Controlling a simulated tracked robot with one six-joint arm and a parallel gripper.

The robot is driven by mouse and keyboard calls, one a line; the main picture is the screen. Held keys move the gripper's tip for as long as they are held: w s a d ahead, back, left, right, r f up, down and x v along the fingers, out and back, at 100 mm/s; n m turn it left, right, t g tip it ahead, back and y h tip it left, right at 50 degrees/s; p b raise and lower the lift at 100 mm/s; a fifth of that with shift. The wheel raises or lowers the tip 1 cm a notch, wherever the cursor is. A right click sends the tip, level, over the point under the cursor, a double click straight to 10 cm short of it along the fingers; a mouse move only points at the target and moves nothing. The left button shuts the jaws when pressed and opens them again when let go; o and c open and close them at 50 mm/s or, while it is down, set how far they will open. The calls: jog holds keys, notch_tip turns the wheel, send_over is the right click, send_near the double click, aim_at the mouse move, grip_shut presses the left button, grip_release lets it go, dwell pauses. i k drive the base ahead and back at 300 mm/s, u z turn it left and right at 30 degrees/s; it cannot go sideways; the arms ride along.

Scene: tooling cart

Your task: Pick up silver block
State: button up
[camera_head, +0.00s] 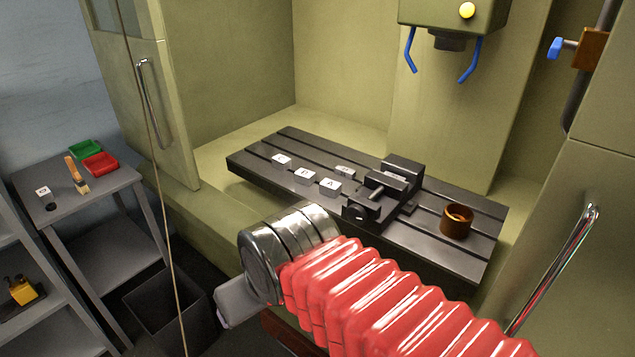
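A small silver block (44,197) with a dark mark on its top stands on the grey cart (110,188) at the left. More silver blocks with letters lie on the slotted machine table: one at the left (281,161), one in the middle (305,176), one nearer the vise (330,187) and one behind (345,172). My arm reaches in from the lower right in a red sleeve, with a metal joint at its end. A grey end part (236,303), seemingly of my gripper, shows below that joint, away from all the blocks. Its fingers cannot be made out.
A brush (76,174), a green tray (86,150) and a red tray (101,163) share the cart top. A dark bin (170,310) stands below. A vise (385,190) and a brown cup (457,220) sit on the machine table. A cable hangs between cart and arm.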

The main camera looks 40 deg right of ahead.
aim_at(306, 177)
jog(key=z, duration=1.9)
jog(key=k, duration=0.7)
jog(key=u, duration=0.75)
jog(key=i, duration=1)
